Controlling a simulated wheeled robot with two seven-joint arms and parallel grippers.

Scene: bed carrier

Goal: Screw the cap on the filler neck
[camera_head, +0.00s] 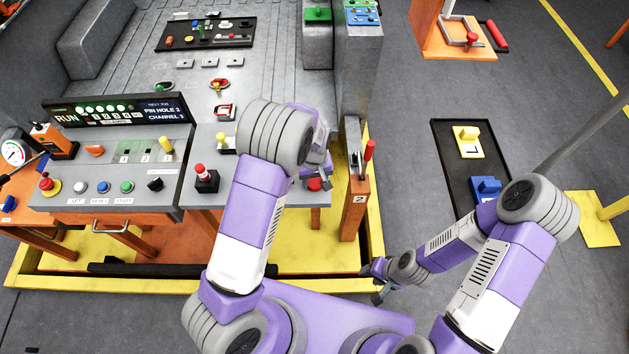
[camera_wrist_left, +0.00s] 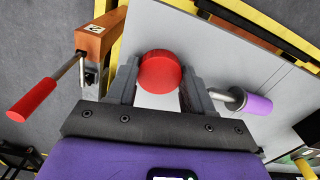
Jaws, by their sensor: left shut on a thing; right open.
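A round red cap (camera_wrist_left: 160,72) sits between the two fingers of my left gripper (camera_wrist_left: 158,88) in the left wrist view. The fingers are shut on its sides, over a grey panel top. In the head view the red cap (camera_head: 315,185) shows partly below my left gripper (camera_head: 322,172), near the right end of the grey console. I cannot make out the filler neck, and whether the cap touches one is hidden. My right gripper (camera_head: 379,284) is low, beside the yellow frame, open and apart from the cap.
An orange post marked 2 (camera_head: 354,205) with a red-handled lever (camera_head: 370,150) stands just right of the cap. A purple-ended cylinder (camera_wrist_left: 252,103) lies beside the gripper in the left wrist view. The console (camera_head: 105,200) carries several buttons.

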